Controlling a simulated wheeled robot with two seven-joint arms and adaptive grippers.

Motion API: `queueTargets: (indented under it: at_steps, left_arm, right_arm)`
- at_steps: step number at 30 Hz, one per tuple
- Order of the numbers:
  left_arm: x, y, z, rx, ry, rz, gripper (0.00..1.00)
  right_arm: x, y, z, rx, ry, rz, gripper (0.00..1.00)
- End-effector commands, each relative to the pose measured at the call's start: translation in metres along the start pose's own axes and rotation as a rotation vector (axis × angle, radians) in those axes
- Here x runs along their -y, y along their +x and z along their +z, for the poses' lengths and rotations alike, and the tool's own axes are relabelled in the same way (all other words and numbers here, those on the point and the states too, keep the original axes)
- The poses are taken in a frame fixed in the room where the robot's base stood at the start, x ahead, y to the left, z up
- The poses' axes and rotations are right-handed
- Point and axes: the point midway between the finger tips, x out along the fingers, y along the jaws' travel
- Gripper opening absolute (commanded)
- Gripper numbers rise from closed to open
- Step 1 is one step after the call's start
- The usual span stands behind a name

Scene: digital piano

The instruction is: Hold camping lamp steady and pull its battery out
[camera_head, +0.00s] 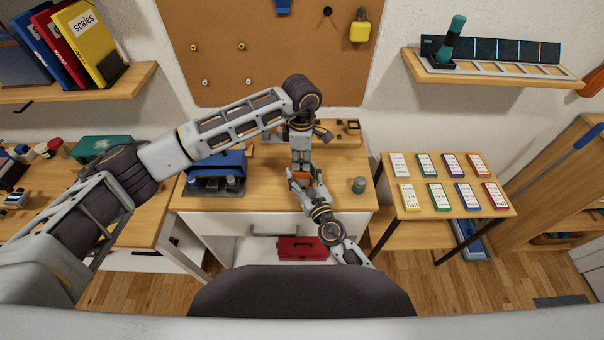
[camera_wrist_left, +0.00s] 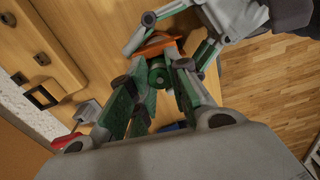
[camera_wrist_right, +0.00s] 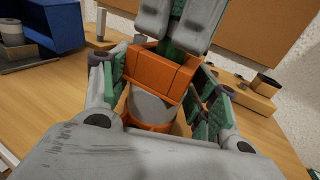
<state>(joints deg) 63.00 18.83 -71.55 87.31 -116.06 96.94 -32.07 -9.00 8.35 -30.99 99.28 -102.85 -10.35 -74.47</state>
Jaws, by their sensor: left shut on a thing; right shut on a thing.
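The orange camping lamp (camera_wrist_right: 160,70) is between the fingers of my right gripper (camera_wrist_right: 157,88), which is shut on it. Its orange body also shows in the left wrist view (camera_wrist_left: 158,45), and a pale round part shows in the right wrist view. My left gripper (camera_wrist_left: 160,78) is shut on a green cylinder, the battery (camera_wrist_left: 157,72), right beside the lamp. In the head view the left gripper comes down from above onto the lamp (camera_head: 304,179), and the right gripper reaches it from the front. How far the battery sits inside the lamp is hidden by the fingers.
A blue bin (camera_head: 217,172) with grey cylinders stands to the left. A wooden block (camera_head: 345,131) is at the back. Desk space around the lamp is mostly clear.

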Motion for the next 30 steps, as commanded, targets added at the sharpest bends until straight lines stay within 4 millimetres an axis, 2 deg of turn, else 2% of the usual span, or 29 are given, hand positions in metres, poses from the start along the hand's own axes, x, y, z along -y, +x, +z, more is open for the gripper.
queueTargets:
  at_steps: [5, 9, 30]
  left_arm:
    - [0.0, -0.003, 0.0, 0.0, 0.0, 0.001, 0.0]
    - [0.0, -0.004, 0.0, 0.0, 0.0, 0.001, 0.0]
    - [-0.001, -0.013, -0.001, -0.001, -0.002, 0.003, 0.0]
  right_arm:
    - [0.0, 0.0, -0.001, -0.001, 0.0, 0.0, 0.3]
    - [0.0, 0.0, -0.001, -0.001, 0.0, 0.0, 0.2]
    - [-0.001, -0.001, -0.001, -0.003, 0.0, 0.001, 0.19]
